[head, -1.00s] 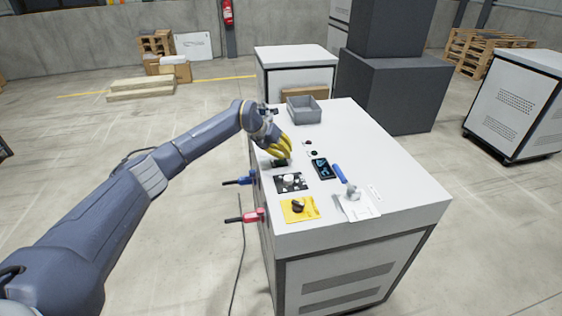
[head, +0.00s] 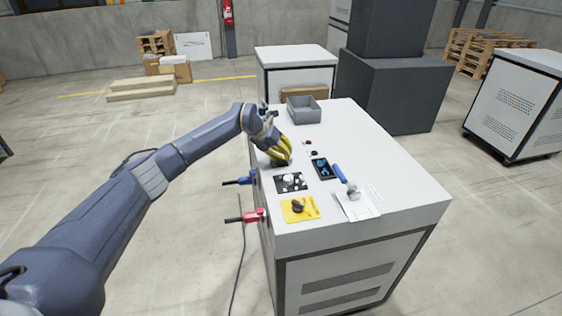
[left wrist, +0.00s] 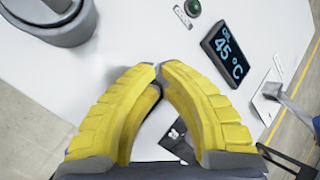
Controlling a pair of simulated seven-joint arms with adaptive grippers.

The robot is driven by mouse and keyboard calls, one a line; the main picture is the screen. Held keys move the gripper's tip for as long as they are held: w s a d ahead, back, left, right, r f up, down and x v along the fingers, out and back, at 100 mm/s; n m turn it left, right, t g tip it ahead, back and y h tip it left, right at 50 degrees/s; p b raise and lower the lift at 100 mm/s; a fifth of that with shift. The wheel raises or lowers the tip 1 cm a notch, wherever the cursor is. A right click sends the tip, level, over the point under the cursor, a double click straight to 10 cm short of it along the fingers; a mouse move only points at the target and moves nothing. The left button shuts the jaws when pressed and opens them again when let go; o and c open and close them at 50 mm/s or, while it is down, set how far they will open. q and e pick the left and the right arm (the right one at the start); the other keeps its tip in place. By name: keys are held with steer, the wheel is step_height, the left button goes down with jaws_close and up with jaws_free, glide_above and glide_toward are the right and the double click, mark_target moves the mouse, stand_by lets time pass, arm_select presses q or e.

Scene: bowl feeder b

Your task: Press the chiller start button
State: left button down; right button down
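A small green button (left wrist: 192,7) shows at the top edge of the left wrist view, next to a small pale label. In the head view a small dark button (head: 314,153) sits on the white cabinet top (head: 385,160), with a small red button (head: 308,142) behind it. I cannot read which is the chiller start. My left gripper (head: 288,158) is to the left of these buttons, low over the top and apart from them. In the left wrist view its yellow fingertips (left wrist: 158,69) meet with nothing visible between them. My right gripper is not in view.
A display (left wrist: 227,53) reads Oil 45 °C; it also shows in the head view (head: 323,168). A blue-handled valve (head: 342,175), a black panel (head: 291,183) and a yellow plate (head: 300,210) lie nearer. A grey bin (head: 304,109) stands behind. The right side of the top is clear.

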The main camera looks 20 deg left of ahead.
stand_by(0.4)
arm_select(q)
steer(key=shift+r, duration=0.85)
steer(key=shift+r, duration=2.5)
